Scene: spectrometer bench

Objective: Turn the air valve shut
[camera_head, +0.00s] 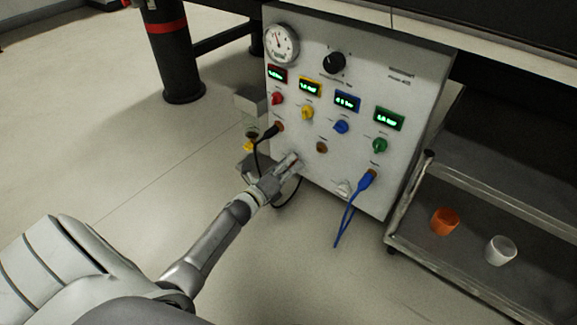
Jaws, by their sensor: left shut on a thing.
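The white gas panel (350,60) stands tilted in view at the centre. My left gripper (290,163) reaches up from the lower left to the panel's lower left part. Its fingers are shut on a small fitting there, apparently a valve knob. The fingers hide most of it, so I cannot tell its turn angle or its label. A whitish knob (344,188) sits low on the panel to the right of the gripper. Red (277,98), yellow (307,112), blue (341,126) and green (380,145) knobs sit under lit displays. My right gripper is out of view.
A black cable plug (270,132) is in the panel above my gripper, its cable looping down close by. A blue cable (350,208) hangs to the right. A shelf (470,190) at right holds an orange cup (445,221) and a white cup (501,250).

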